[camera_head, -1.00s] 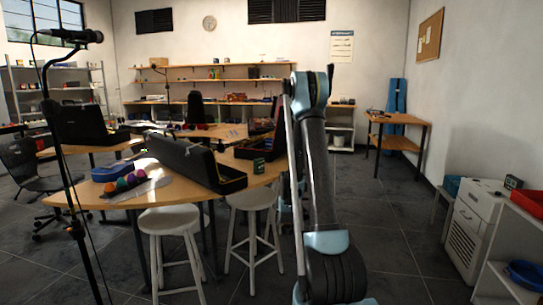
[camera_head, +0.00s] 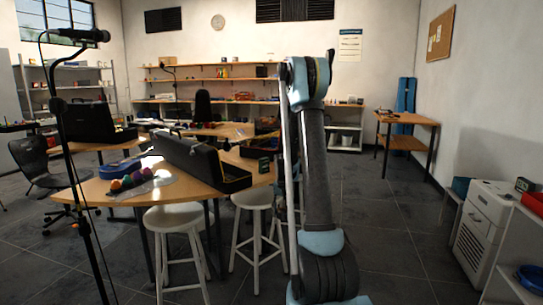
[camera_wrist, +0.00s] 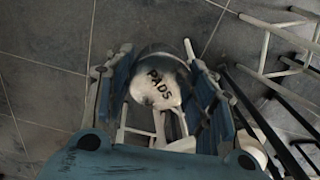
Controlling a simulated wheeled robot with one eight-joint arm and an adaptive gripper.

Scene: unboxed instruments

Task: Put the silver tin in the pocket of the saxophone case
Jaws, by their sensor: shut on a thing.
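The silver tin (camera_wrist: 157,92), round and marked PADS, shows in the wrist view between the two fingers of my gripper (camera_wrist: 160,70). My gripper is shut on it, above the dark tiled floor. In the head view, my gripper and the tin are not visible; only my upright arm shows. An open black instrument case (camera_head: 190,158) lies on the near round wooden table, left of my arm. Another open black case (camera_head: 88,122) stands further left, and one more (camera_head: 265,141) lies behind the near one. I cannot tell which is the saxophone case, and no pocket is discernible.
The near table (camera_head: 95,190) also holds colored balls (camera_head: 127,182) and a blue item (camera_head: 122,168). White stools (camera_head: 174,218) stand at its front edge. A microphone stand (camera_head: 70,165) rises at left. A white cabinet (camera_head: 484,230) is at right. Floor between is clear.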

